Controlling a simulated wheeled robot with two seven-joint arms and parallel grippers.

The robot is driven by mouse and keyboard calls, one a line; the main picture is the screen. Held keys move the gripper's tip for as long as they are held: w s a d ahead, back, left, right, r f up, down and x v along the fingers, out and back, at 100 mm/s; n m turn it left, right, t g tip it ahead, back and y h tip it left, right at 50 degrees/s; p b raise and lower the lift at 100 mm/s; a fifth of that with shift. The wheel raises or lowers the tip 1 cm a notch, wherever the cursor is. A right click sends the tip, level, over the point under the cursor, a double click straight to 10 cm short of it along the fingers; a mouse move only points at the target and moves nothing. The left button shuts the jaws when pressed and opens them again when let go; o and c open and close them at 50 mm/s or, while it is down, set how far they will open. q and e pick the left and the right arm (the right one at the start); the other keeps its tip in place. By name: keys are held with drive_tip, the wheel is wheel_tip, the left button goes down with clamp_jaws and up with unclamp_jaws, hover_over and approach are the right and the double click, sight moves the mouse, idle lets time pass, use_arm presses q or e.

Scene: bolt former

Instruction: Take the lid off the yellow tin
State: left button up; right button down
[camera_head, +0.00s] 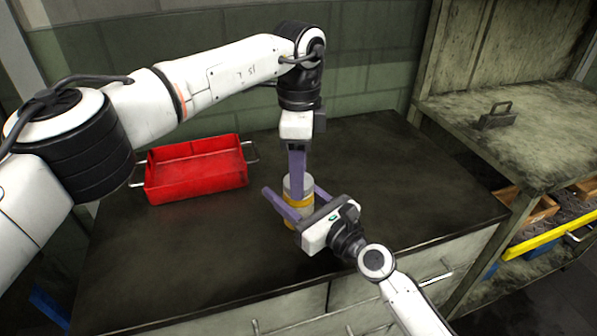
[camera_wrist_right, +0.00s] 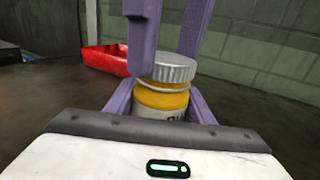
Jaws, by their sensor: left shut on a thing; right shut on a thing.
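The yellow tin (camera_head: 291,225) stands upright on the dark worktop near the middle of the head view. In the right wrist view its yellow body (camera_wrist_right: 165,101) carries a pale label. The ribbed grey lid (camera_wrist_right: 168,69) is at the tin's top; I cannot tell whether it is loose. My left gripper (camera_head: 297,193) points straight down and is shut on the lid, one purple finger hiding part of it. My right gripper (camera_head: 293,203) reaches in from the front right and is shut on the tin's body, one finger on either side.
A red tray (camera_head: 196,181) with wire handles sits left of the tin, apart from it. The worktop (camera_head: 400,180) right of the tin is clear. A shelf unit at the right holds a metal block with a handle (camera_head: 496,116) and bins below.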

use_arm(q)
drive_tip(key=shift+r, duration=0.2)
drive_tip(key=shift+r, duration=0.9)
drive_tip(key=shift+r, duration=2)
use_arm(e)
drive_tip(key=c, duration=0.8)
unclamp_jaws()
drive_tip(key=shift+o, duration=0.2)
drive_tip(key=shift+s+d, duration=0.1)
